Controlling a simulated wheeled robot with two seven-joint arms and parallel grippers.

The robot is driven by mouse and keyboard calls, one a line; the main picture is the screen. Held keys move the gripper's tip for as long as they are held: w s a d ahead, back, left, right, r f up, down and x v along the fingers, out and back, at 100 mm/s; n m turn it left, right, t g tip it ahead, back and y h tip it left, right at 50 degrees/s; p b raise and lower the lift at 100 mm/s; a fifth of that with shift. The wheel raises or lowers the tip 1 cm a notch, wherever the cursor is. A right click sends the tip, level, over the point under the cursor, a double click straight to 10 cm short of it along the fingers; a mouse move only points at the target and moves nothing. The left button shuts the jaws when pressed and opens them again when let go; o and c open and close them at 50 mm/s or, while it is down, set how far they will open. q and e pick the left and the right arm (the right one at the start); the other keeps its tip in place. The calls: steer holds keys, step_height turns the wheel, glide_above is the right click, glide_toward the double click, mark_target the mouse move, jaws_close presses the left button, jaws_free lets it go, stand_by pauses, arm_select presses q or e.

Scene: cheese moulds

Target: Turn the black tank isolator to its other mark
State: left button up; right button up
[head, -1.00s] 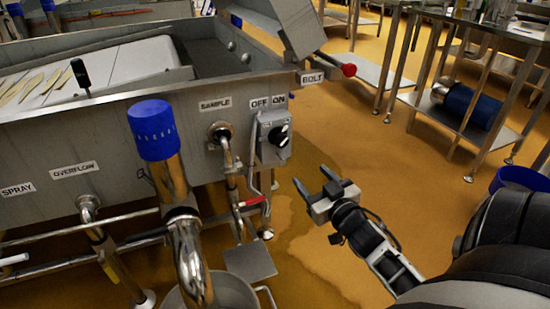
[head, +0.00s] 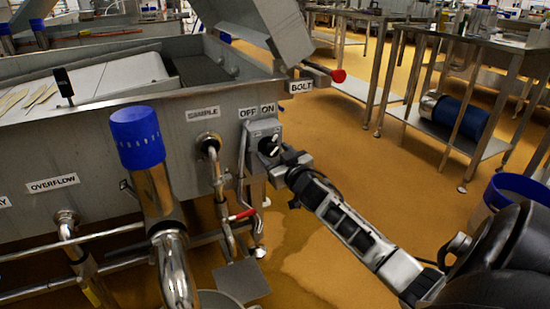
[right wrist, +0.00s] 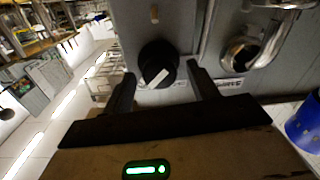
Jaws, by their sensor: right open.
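The tank isolator is a round black knob (head: 268,147) with a white pointer line, on a grey box on the tank's side wall. The OFF label (head: 248,113) and ON label (head: 268,109) sit above it. In the head view the pointer appears tilted up and right, towards the ON side. My right gripper (head: 279,158) is open at the knob. In the right wrist view the knob (right wrist: 158,62) lies between the tips of the two spread fingers; I cannot tell whether they touch it. My left gripper is not in view.
A red-tipped bolt handle (head: 338,75) sticks out above right. A blue-capped steel pipe (head: 137,138) and a sample pipe (head: 211,147) stand left of the isolator. A red-handled lever (head: 243,214) hangs below.

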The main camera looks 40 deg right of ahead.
steer(key=shift+w, duration=0.25)
steer(key=c, duration=1)
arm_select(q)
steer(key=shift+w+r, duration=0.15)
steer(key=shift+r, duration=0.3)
